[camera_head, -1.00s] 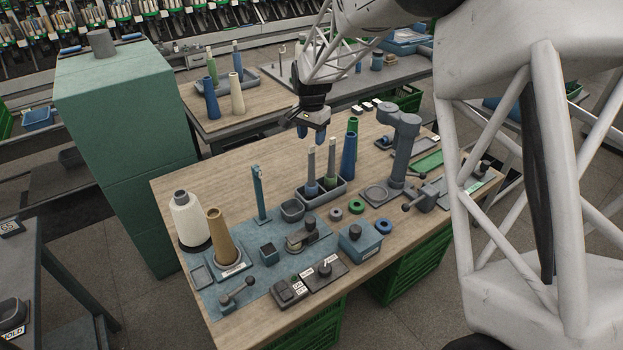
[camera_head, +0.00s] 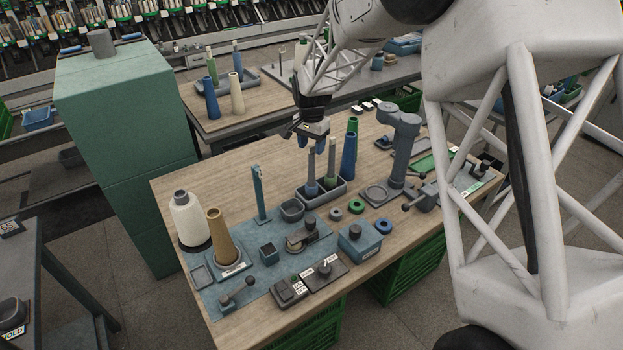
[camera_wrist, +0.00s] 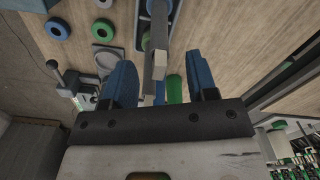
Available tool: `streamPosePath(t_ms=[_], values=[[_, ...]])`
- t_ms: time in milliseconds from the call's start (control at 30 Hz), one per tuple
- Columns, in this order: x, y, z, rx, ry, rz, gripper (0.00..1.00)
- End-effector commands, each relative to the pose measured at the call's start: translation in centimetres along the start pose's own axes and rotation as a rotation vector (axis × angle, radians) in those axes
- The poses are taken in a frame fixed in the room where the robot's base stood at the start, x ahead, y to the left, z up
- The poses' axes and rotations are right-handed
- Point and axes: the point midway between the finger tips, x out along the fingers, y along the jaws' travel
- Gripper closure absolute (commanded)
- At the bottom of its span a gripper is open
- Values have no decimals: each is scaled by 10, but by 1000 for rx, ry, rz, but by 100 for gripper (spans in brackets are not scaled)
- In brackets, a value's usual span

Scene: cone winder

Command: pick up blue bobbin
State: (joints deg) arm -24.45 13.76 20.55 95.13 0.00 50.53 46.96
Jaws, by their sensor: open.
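The blue bobbin (camera_head: 311,182), with a blue lower part and a tall grey spindle, stands upright in a dark tray (camera_head: 328,196). A similar bobbin with a green lower part (camera_head: 331,175) stands close to its right. My gripper (camera_head: 309,142) is open and empty above and slightly behind the bobbins. In the wrist view, my gripper (camera_wrist: 158,68) shows two blue fingers apart. Grey spindle tops (camera_wrist: 158,45) show between and just beyond them; I cannot tell which spindle lies nearer the grip line.
A tall blue cone (camera_head: 349,156) and a green cone (camera_head: 352,128) stand right behind the tray. A grey post fixture (camera_head: 403,150) stands to the right. Small rings (camera_head: 357,206) lie in front. A thin blue post (camera_head: 259,192) stands left. Bare wood (camera_head: 215,165) lies behind left.

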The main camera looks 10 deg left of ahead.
Motion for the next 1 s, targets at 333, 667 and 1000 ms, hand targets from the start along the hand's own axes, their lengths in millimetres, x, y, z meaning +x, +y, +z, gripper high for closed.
streamPosePath(t_ms=[333,667,1000], values=[[38,1,1,0,-1,1,47],[44,1,1,0,0,0,47],[44,1,1,0,0,0,47]])
